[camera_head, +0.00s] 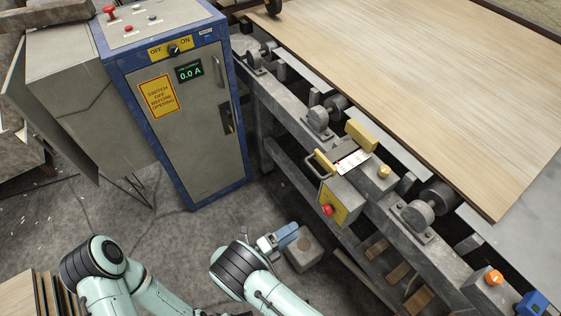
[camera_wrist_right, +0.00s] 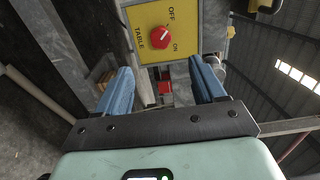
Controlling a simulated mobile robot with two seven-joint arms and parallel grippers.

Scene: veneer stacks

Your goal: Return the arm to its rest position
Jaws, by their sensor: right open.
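My right gripper (camera_head: 293,238) is low in the middle of the head view, over the floor left of the machine. Its two blue fingers are spread apart with nothing between them, as the right wrist view (camera_wrist_right: 160,88) shows. The yellow switch box (camera_head: 343,202) with a red knob (camera_head: 327,210) is ahead of it, on the machine frame, apart from the fingers. In the wrist view, the red knob (camera_wrist_right: 160,37) sits beyond the fingers with OFF, ON and TABLE labels. Links of my left arm show at bottom left; its gripper is out of view.
A blue-edged grey cabinet (camera_head: 205,130) with a 0.0 A display stands behind. The machine frame (camera_head: 285,100) runs diagonally on the right beneath a large wood sheet (camera_head: 430,70). A grey block (camera_head: 304,256) lies by the gripper. Stacked boards (camera_head: 30,295) are at bottom left. Floor before the cabinet is clear.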

